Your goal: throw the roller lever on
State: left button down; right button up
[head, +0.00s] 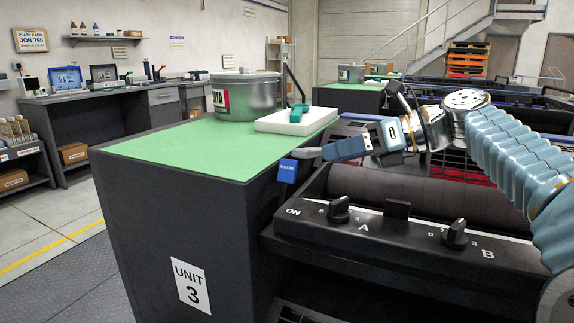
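A blue block marked with small lettering that seems to read "ROLLER" (287,171) hangs at the right edge of the green-topped cabinet, by the left end of the roller unit. I take it for the roller lever's end or tag; the rest of the lever is not clear. My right gripper (301,154) reaches in from the right, its dark fingertips just above and right of the blue block. The fingers look close together, but I cannot tell whether they touch or hold the lever. My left gripper is out of view.
The black front panel (385,236) carries "ON" lettering and two knobs, A (339,210) and B (455,234). A dark roller (430,199) lies behind it. On the green top (180,150) stand a metal tin (252,98) and a white slab (290,123) with a teal piece.

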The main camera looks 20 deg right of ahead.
aim_at(297, 163)
jog(key=x, duration=1)
jog(key=shift+w+a, duration=0.1)
jog(key=shift+a, duration=0.05)
grip_shut()
